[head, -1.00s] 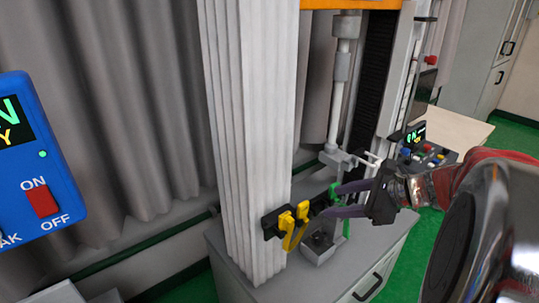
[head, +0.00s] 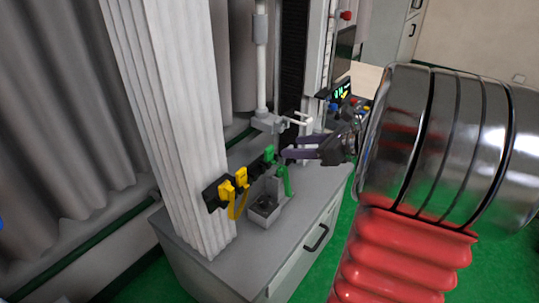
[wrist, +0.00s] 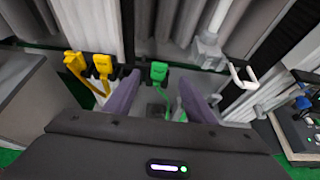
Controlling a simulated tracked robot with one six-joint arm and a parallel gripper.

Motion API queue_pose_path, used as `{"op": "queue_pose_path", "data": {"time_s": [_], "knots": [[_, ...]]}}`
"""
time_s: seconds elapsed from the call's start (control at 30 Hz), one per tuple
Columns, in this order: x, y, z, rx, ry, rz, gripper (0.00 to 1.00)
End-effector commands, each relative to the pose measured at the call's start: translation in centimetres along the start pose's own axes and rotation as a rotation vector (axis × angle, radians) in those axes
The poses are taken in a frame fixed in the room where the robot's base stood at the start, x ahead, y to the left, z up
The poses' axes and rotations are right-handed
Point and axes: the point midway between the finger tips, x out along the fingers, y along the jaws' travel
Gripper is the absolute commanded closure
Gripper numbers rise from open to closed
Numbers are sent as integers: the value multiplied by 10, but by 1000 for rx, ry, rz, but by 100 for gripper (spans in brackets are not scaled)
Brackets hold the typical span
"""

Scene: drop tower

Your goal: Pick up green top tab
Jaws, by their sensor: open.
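The green top tab (head: 269,153) sits on a black rail (head: 256,168) fixed to the ribbed white column, with a green part hanging below it. It also shows in the wrist view (wrist: 159,72), beyond and between my fingertips. My gripper (head: 286,154) is open, its purple fingers pointing left at the green tab from its right side. In the wrist view my gripper (wrist: 163,90) shows one finger on each side of the green tab's line, with nothing held. Whether a finger touches the tab cannot be told.
Two yellow tabs (head: 233,185) sit on the same rail, left of the green one. A grey open box (head: 264,211) stands below on the cabinet top. A control panel (wrist: 302,125) lies further right.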

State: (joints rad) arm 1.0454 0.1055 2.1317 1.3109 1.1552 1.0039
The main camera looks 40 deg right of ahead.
Motion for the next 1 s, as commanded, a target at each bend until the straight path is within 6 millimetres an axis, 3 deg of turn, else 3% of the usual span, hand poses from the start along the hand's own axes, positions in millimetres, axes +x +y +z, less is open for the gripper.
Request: {"op": "queue_pose_path", "data": {"time_s": [0.4,0.83,1.0], "knots": [[58,1,0,-1,1,3,50],[64,1,0,-1,1,2,50],[78,1,0,0,1,4,50]]}}
